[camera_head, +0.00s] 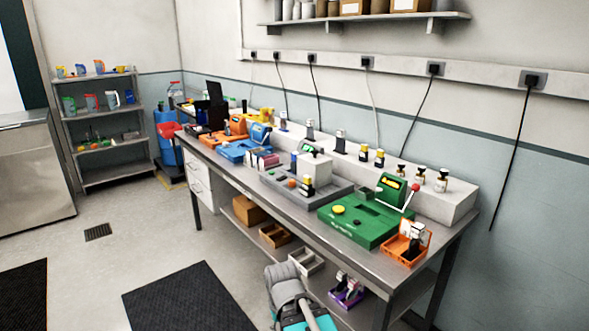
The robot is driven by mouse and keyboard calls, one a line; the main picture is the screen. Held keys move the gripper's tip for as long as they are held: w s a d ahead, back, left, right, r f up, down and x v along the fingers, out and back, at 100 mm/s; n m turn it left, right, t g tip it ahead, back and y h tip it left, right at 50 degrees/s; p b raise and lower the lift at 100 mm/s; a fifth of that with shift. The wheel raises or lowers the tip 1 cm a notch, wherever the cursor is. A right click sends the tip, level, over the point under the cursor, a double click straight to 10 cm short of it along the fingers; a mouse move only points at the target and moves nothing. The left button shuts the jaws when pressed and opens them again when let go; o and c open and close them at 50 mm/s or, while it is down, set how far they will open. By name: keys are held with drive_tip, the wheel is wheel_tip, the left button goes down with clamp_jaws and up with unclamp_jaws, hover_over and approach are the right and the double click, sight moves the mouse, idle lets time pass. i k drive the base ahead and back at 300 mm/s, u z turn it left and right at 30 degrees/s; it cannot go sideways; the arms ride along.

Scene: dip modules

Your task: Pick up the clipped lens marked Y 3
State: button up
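No marking Y 3 can be read at this size, so I cannot tell which item is the clipped lens. Small black-and-white pieces (416,233) stand in an orange basket (396,253) at the right end of the bench. Similar dark-and-white pieces (347,281) sit in a purple tray (345,299) on the lower shelf. My grey and teal arm shows at the bottom centre; my gripper does not show.
A long grey bench (290,226) runs along the wall. It carries a green station (366,222) with a red-knobbed lever, a grey station (325,192), and blue and orange ones. Boxes stand on its lower shelf. Open floor and dark mats (185,300) lie at left.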

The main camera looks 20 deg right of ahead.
sight(293, 156)
drive_tip(key=u, duration=0.05)
drive_tip(key=i, duration=0.9)
drive_tip(key=z, duration=0.05)
